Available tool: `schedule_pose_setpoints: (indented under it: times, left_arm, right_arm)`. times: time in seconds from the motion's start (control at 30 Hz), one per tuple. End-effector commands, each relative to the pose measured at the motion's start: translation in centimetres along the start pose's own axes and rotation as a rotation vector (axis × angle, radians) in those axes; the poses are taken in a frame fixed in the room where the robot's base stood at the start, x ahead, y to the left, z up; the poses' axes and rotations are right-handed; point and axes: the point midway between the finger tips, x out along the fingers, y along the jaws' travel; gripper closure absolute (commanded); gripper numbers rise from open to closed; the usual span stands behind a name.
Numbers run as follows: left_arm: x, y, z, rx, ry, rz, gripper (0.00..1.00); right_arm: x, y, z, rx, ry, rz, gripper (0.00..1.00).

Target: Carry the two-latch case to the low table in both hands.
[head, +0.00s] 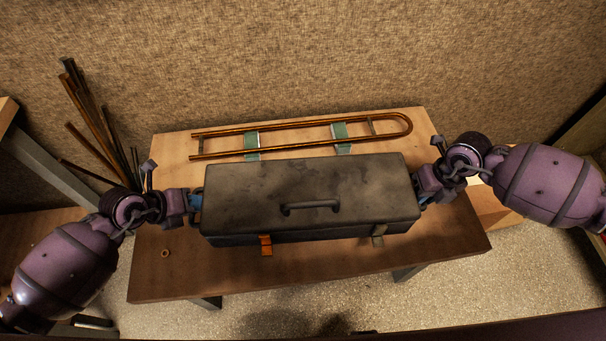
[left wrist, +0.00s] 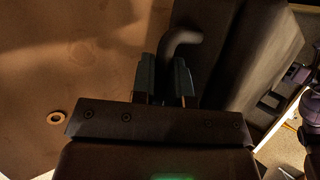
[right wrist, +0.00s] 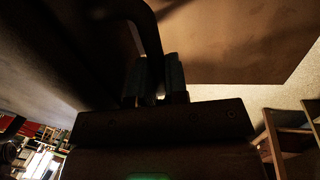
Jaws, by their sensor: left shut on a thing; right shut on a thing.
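The two-latch case (head: 310,190) is a dark grey box with a handle on its lid, an orange latch (head: 266,246) and a grey latch (head: 378,234) on its front. It is level over the low wooden table (head: 170,270); I cannot tell whether it touches the top. My left gripper (head: 197,205) is shut on a handle at the case's left end. My right gripper (head: 421,190) is shut at the right end. In the left wrist view the fingers (left wrist: 173,85) close on a dark curved handle (left wrist: 181,40); the right wrist view shows fingers (right wrist: 156,80) at a similar handle (right wrist: 148,35).
A brass slide (head: 300,133) lies on green-topped supports (head: 341,136) along the table's back, close behind the case. A small ring (head: 166,253) lies at the table's front left. Several rods (head: 88,110) stand at the left. The table's front strip is mostly clear.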

Motion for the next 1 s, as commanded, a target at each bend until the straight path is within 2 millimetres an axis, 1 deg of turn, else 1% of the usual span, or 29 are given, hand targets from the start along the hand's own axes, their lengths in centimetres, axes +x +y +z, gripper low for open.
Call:
schedule_pose_setpoints:
  times: [0.57, 0.77, 1.0]
  left_arm:
    - [-0.1, -0.1, 0.2, 0.002, -0.004, 0.000, 1.00]
    - [0.2, 0.2, 0.1, 0.001, -0.004, 0.000, 1.00]
    - [0.9, 0.7, -0.2, 0.001, -0.005, 0.000, 1.00]
  right_arm:
    - [-0.2, -0.1, 0.1, 0.001, -0.003, -0.002, 1.00]
    - [0.2, -0.1, 0.1, 0.002, -0.003, -0.002, 1.00]
    - [1.1, -0.3, 0.1, 0.001, -0.002, -0.001, 1.00]
